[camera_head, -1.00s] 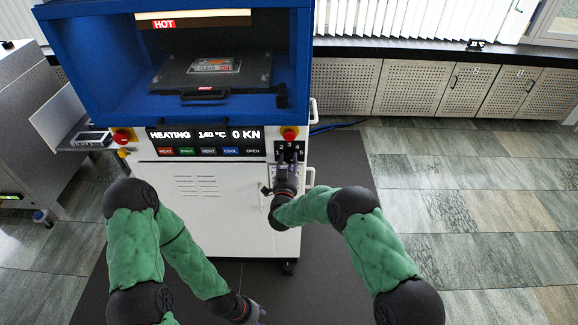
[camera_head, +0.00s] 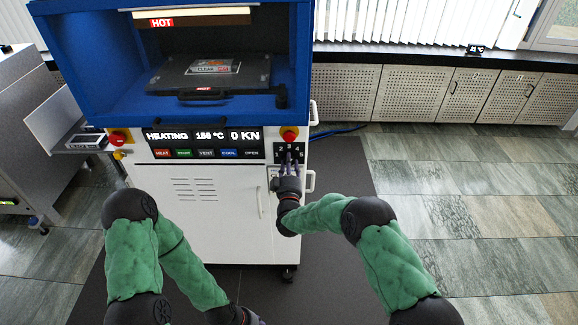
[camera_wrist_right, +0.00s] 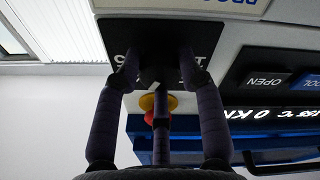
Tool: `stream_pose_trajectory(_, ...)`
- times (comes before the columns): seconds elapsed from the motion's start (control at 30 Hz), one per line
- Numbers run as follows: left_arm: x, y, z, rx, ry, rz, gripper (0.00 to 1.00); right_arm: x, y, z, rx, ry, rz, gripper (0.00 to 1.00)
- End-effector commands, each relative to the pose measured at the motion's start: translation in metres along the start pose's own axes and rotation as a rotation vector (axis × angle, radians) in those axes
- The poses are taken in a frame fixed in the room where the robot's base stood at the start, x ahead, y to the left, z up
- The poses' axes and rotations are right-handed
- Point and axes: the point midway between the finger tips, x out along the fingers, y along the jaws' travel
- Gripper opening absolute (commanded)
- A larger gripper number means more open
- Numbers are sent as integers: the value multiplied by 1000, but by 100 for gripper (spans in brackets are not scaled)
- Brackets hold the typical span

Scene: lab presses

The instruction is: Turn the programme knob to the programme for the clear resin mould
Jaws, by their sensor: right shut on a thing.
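The programme knob (camera_wrist_right: 156,72) is dark and sits on a black plate (camera_wrist_right: 120,32) on the press front. My right gripper (camera_head: 289,166) is shut on the knob, with its fingers on either side of it in the right wrist view (camera_wrist_right: 158,65). Numbers 2, 3 and 4 show above the knob in the head view. The fingers hide part of the plate, and I cannot tell which number the knob points to. A mould (camera_head: 213,68) with a label that seems to read CLEAR lies in the blue press chamber. My left gripper (camera_head: 248,318) is at the bottom edge, partly cut off.
The press display (camera_head: 205,136) reads HEATING, about 155 °C and 0 KN. A row of labelled buttons (camera_head: 205,153) is under it. A red stop button (camera_head: 289,133) is just above the knob plate. HOT signs mark the chamber. Clear floor (camera_head: 460,210) lies to the right.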

Motion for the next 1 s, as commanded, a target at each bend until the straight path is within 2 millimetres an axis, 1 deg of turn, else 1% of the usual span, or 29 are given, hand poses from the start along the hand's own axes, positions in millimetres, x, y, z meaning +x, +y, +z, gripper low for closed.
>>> stream_pose_trajectory(0.03, 2, -1, 0, 0, 0, 0, 40, -2, -4, 5, -43, -5, -13, 6)
stream_pose_trajectory(0.3, 4, -1, 0, 0, 0, 0, 40, -3, -2, 6, -274, 9, -38, 6)
stream_pose_trajectory(0.5, 4, -2, 0, 0, 0, 0, 40, -3, -2, 6, -400, 17, -52, 6)
stream_pose_trajectory(0.7, 4, -2, 0, 0, 0, 0, 40, -3, -1, 6, -480, 23, -60, 6)
stream_pose_trajectory(1.0, 4, -2, 0, 0, 0, 0, 40, -3, -1, 7, -521, 24, -65, 6)
